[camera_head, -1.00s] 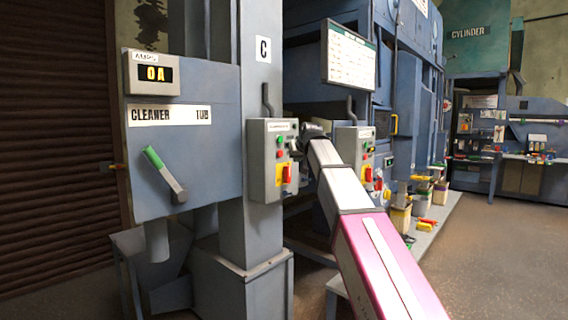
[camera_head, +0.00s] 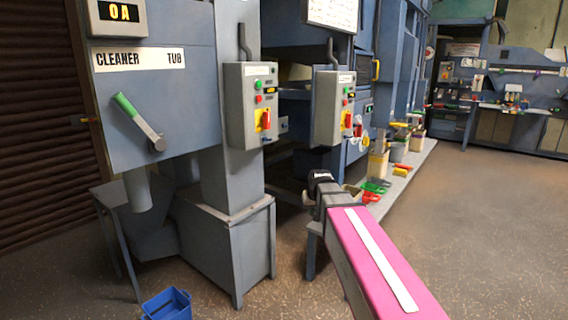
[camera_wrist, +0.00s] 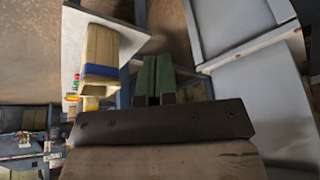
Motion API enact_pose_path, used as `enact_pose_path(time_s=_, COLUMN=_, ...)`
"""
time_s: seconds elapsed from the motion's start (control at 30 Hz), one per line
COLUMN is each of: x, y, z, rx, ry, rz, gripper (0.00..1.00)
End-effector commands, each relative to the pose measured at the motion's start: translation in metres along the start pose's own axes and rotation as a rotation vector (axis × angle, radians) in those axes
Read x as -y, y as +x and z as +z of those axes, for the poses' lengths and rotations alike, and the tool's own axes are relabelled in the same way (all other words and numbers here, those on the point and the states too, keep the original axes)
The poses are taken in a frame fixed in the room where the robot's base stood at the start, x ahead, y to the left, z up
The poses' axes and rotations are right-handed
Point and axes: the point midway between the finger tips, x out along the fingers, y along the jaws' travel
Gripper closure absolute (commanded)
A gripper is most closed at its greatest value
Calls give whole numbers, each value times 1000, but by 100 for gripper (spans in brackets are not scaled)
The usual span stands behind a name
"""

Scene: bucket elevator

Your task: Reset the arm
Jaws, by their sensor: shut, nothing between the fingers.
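My arm reaches forward from the lower right of the head view, with its pink link nearest. The dark wrist end of my arm is low in front of the machine, below the two control boxes; its fingers cannot be made out there. In the wrist view, my gripper (camera_wrist: 154,74) shows as two green fingers side by side, shut with nothing held. No object touches the fingers as far as I can see.
The cleaner panel (camera_head: 160,95) with a green-handled lever (camera_head: 138,120) is on the left. Two control boxes (camera_head: 250,105) (camera_head: 333,108) stand behind my wrist. A low platform (camera_head: 411,170) bears buckets and coloured scoops. A blue bin (camera_head: 167,305) sits on the floor. Floor at right is clear.

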Motion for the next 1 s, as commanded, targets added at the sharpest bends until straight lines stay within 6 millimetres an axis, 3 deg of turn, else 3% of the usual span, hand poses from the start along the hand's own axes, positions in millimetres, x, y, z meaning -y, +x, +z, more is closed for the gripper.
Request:
enact_pose_path(time_s=0.03, x=-7, y=11, z=27, rx=34, ry=14, rz=6, gripper=100)
enact_pose_path(time_s=0.2, x=-24, y=44, z=96, rx=140, ry=53, rz=23, gripper=100)
enact_pose_path(time_s=0.4, x=-40, y=70, z=177, rx=261, ry=100, rz=40, gripper=100)
enact_pose_path(time_s=0.53, x=-46, y=80, z=219, rx=324, ry=123, rz=50, gripper=100)
enact_pose_path(time_s=0.7, x=-51, y=86, z=249, rx=370, ry=142, rz=57, gripper=100)
enact_pose_path(time_s=1.0, x=-52, y=88, z=254, rx=379, ry=146, rz=58, gripper=100)
